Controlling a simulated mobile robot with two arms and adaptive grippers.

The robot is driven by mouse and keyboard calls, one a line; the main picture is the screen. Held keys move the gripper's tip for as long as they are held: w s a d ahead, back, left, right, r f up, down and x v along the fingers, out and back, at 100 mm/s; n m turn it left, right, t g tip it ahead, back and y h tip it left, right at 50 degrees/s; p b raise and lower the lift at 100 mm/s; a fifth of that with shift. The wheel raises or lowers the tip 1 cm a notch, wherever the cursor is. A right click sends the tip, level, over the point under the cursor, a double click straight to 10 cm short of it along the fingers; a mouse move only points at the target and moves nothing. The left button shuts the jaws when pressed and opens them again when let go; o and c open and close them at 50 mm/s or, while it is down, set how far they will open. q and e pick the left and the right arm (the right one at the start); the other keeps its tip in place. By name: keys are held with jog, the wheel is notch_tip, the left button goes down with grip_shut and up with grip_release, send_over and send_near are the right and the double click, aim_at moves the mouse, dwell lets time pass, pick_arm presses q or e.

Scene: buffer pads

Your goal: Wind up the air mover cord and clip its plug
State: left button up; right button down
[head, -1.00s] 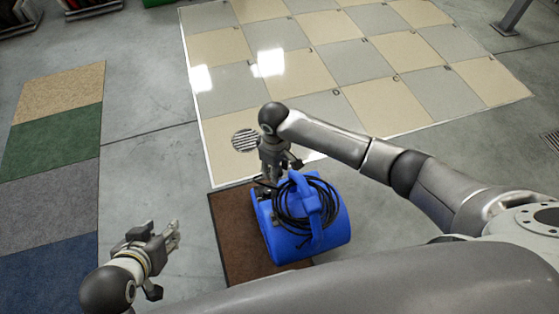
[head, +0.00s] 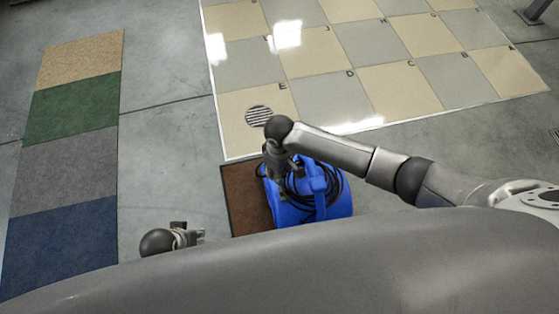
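The blue air mover (head: 318,201) stands on a brown mat (head: 240,196), right of centre. Its black cord (head: 297,184) lies in loops around the handle on top; I cannot make out the plug. My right gripper (head: 272,184) points down at the air mover's left side, close to the cord. Its own arm covers much of it, and I cannot tell whether it holds anything. My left gripper (head: 197,237) is over the floor to the left of the mat, apart from the air mover. My body hides part of it, and its finger gap is unclear.
A checkered tile area (head: 300,70) with lettered tiles and a round floor grate (head: 258,116) lies beyond the air mover. A strip of tan, green, grey and blue carpet squares (head: 75,160) lies at left. Bare concrete between them is clear.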

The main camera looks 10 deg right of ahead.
pick_arm(q)
jog(key=s+f+p, duration=0.2)
jog(key=s+f, duration=0.1)
jog(key=f, duration=0.5)
jog(key=shift+a+f+g, duration=0.15)
jog(key=shift+f+g, duration=0.05)
jog(key=shift+g, duration=0.1)
pick_arm(e)
jog(key=s, duration=0.3)
jog(key=shift+a, duration=0.15)
